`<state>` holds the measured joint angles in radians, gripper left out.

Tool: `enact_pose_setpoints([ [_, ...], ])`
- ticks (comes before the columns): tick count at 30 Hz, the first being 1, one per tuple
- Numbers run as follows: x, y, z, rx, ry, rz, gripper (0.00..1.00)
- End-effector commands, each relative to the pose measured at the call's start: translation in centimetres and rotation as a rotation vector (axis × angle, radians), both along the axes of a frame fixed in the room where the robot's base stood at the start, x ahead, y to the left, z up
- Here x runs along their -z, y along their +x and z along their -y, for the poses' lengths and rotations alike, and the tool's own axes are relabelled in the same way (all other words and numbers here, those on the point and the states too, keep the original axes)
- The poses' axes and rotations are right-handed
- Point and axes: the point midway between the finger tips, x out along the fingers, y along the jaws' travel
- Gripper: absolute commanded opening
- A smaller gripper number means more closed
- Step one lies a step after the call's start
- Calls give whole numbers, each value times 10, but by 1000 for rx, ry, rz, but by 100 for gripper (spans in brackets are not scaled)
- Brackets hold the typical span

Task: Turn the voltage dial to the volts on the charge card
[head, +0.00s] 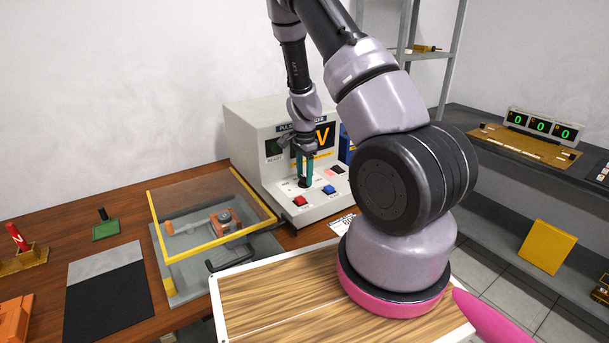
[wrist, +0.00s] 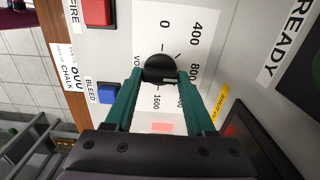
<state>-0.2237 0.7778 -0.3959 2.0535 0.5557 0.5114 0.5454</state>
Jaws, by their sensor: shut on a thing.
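The voltage dial (wrist: 158,66) is a black round knob on the white panel of the pulse magnetizer (head: 262,128). My gripper (head: 304,181) reaches down to it, and its two teal fingers are shut on the knob's sides. In the wrist view the printed scale shows 0, 400, 800 and 1600 around the knob; a finger partly covers the marks between 800 and 1600. A pale mark shows on the knob's lower right edge, but its exact reading is unclear. The charge card (wrist: 70,73) reads 800 and CHALK; it also shows in the head view (head: 342,224).
A red FIRE button (head: 299,201) and a blue BLEED button (head: 329,190) sit close beside the dial. The magnetizer's orange display is partly hidden by my arm, leaving a V visible. A yellow-framed clear cover (head: 212,213) stands left of the machine.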

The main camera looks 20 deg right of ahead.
Motion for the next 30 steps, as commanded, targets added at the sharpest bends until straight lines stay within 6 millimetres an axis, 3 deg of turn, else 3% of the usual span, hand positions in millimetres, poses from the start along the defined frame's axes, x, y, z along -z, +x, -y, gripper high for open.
enact_pose_setpoints([
  [10, 0, 0, 0, 1, 0, 1, 0],
  [11, 0, 0, 0, 0, 0, 1, 66],
  [12, 0, 0, 0, 0, 0, 1, 82],
  [13, 0, 0, 0, 0, 0, 1, 85],
  [23, -2, 0, 0, 0, 0, 1, 85],
  [30, -37, 1, -1, -2, 1, 5, 85],
])
